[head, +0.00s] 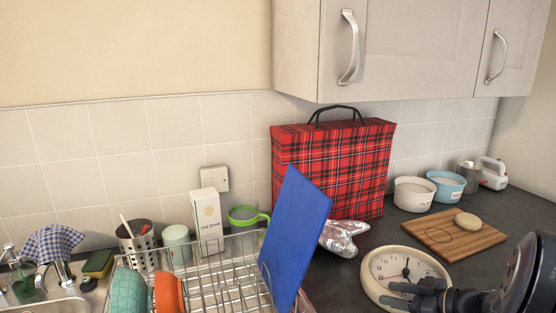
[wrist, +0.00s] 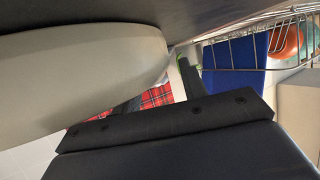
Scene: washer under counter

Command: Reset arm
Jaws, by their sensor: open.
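My gripper (head: 388,294) is at the bottom right of the head view, with its dark fingers parted and nothing seen between them. It appears in front of the lower part of a round cream clock (head: 406,272); I cannot tell whether they touch. My dark arm comes in from the right edge. In the wrist view, a large dark shape fills the bottom and a pale rounded surface (wrist: 80,80) looms close at the left; I cannot tell what it is. The fingertips are not clear there.
A wire dish rack (head: 215,282) holds a blue board (head: 295,235) and bowls. A red plaid bag (head: 340,165) stands behind a foil packet (head: 340,238). A wooden board (head: 455,238) lies at right, near white (head: 413,195) and blue (head: 446,187) tubs. Cupboards (head: 420,45) hang above.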

